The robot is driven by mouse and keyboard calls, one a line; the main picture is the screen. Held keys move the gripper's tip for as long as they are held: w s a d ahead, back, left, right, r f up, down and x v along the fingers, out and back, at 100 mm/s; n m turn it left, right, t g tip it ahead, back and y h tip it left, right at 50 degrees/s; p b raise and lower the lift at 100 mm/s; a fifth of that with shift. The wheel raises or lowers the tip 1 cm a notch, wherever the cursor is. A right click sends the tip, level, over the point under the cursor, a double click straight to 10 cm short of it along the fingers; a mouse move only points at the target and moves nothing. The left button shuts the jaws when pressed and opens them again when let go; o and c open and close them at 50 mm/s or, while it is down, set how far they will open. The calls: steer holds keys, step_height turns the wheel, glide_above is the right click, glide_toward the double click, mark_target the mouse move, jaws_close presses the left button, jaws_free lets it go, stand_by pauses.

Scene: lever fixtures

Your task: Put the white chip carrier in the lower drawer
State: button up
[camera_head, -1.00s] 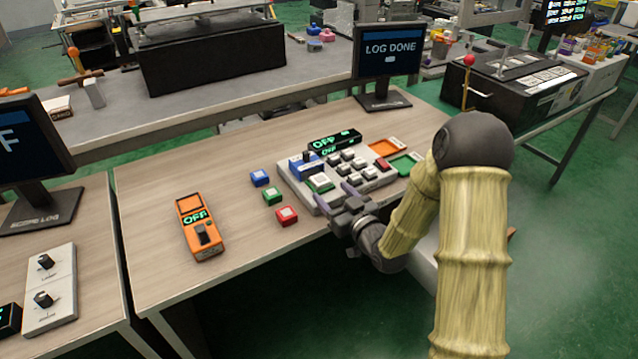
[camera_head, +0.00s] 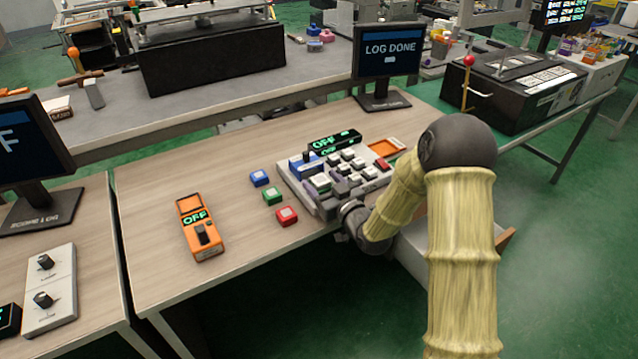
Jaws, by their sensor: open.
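My gripper (camera_head: 338,190) is open over the front edge of the light-grey tester board (camera_head: 292,183). Its fingers are beside a socket that holds a pale, white-topped piece (camera_head: 320,181). I cannot tell whether this piece is the white chip carrier, or whether the fingers touch it. Below the table's right side, a pale open drawer (camera_head: 412,262) with a brown edge (camera_head: 507,243) shows partly behind my arm. Its inside is mostly hidden, and I cannot tell whether it is the lower one.
Blue (camera_head: 260,177), green (camera_head: 272,194) and red (camera_head: 287,215) blocks with pale tops lie left of the board. An orange meter (camera_head: 201,228) reads OFF. An orange tray (camera_head: 385,148) is at the board's back right. A monitor (camera_head: 387,58) reads LOG DONE.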

mark_target(324, 183)
steer(key=c, duration=1.1)
steer(key=shift+c, duration=0.2)
step_height(324, 183, up, 10)
steer(key=shift+r+p, duration=0.1)
steer(key=shift+p, duration=0.8)
